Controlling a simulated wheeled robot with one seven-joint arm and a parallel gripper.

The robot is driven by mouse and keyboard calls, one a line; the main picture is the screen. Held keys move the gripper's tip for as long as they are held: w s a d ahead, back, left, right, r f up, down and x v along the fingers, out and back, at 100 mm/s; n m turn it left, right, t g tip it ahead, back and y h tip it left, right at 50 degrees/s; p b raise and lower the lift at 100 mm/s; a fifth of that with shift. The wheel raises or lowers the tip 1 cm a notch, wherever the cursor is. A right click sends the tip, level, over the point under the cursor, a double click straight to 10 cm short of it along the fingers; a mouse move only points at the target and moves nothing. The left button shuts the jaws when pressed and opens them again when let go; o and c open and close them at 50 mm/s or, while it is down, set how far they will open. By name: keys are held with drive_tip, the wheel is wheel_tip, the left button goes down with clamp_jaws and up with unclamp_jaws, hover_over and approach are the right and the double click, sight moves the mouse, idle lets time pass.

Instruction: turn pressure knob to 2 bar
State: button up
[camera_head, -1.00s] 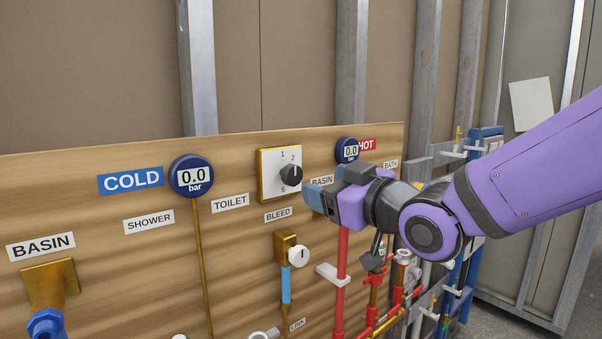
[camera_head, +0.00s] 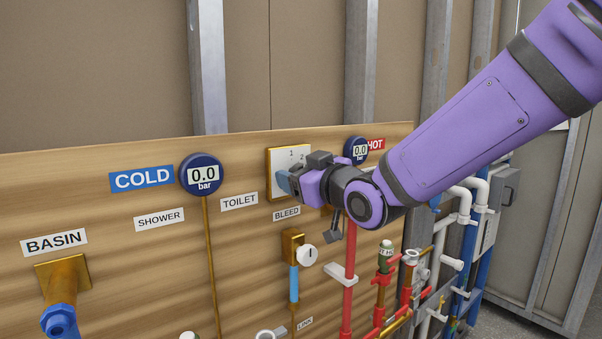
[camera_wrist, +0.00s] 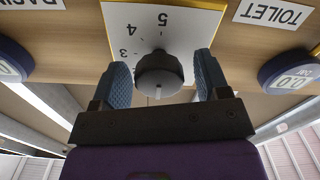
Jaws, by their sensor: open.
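The pressure knob (camera_wrist: 159,73) is dark grey and round, with a pale pointer mark, on a white dial plate (camera_head: 289,153) with numbers and a brass edge. In the wrist view, which is upside down, the plate (camera_wrist: 165,25) shows 3, 4 and 5. My gripper (camera_wrist: 160,72) is open, its two blue textured fingers on either side of the knob with a visible gap on each side. In the head view my gripper (camera_head: 283,182) is in front of the plate and hides the knob and lower numbers.
The COLD gauge (camera_head: 202,174) left of the plate and the HOT gauge (camera_head: 357,150) right of it both read 0.0 bar. A bleed valve (camera_head: 300,251) is below. Red and blue pipes crowd the lower right. Open room lies in front of the board's left side.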

drive_tip(key=c, duration=0.9)
drive_tip(key=shift+c, duration=0.2)
drive_tip(key=m, duration=0.4)
drive_tip(key=shift+d, duration=0.1)
drive_tip(key=shift+w+m, duration=0.1)
drive_tip(key=shift+m, duration=2.3)
